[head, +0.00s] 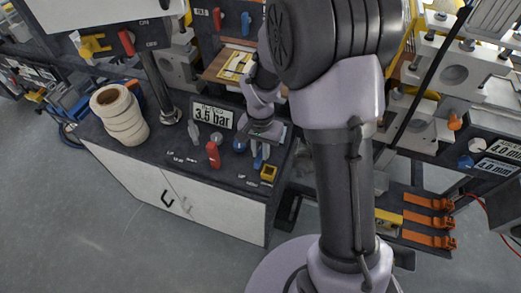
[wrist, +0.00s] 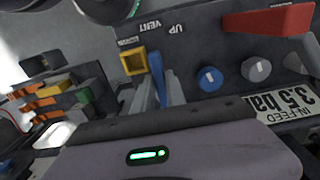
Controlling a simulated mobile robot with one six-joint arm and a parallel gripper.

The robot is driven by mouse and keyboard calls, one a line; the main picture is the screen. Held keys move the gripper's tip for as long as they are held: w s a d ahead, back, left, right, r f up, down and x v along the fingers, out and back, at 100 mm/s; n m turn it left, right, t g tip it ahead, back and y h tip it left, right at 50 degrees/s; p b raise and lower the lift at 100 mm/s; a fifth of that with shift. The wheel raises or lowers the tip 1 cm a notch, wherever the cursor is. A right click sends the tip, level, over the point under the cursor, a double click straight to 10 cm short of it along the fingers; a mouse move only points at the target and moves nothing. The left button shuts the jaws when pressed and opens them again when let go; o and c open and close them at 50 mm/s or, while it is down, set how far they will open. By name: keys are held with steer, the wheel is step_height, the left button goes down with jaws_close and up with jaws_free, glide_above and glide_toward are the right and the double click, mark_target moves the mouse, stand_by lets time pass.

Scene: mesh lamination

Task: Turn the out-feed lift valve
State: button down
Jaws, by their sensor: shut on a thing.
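A blue lever (wrist: 157,72) stands on the dark panel beside the labels UP and VENT in the wrist view. I take it to be the out-feed lift valve's handle, though no out-feed label can be read. My gripper (wrist: 160,92) is shut on this blue lever, with its grey fingers either side. In the head view my gripper (head: 258,152) reaches down to the cabinet top's right part, and the blue lever is mostly hidden by it.
A red lever (head: 213,153) stands left of my gripper; it also shows in the wrist view (wrist: 268,20). A yellow-framed square (head: 268,172) sits close right. A pressure display (head: 212,117) reads 3.5 bar. Blue (wrist: 210,78) and grey (wrist: 256,69) knobs are near. White rolls (head: 118,113) stand far left.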

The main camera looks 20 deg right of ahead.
steer(key=shift+a+m, duration=0.1)
steer(key=shift+m, duration=0.2)
steer(key=m+b, duration=0.1)
steer(key=m, duration=0.1)
steer(key=w+m+b, duration=0.1)
steer(key=m, duration=0.1)
steer(key=shift+w+a, duration=0.1)
steer(key=shift+a, duration=0.3)
steer(key=shift+w+a+m+b, duration=0.1)
steer(key=shift+w+m+b, duration=0.2)
steer(key=shift+m, duration=0.55)
steer(key=shift+w+a+m+b, duration=0.1)
steer(key=shift+w+m+b, duration=0.15)
steer(key=shift+m, duration=0.6)
steer(key=c, duration=1.4)
jaws_free()
steer(key=shift+o, duration=0.2)
step_height(320, 180, up, 18)
steer(key=p, duration=0.6)
steer(key=shift+f, duration=0.25)
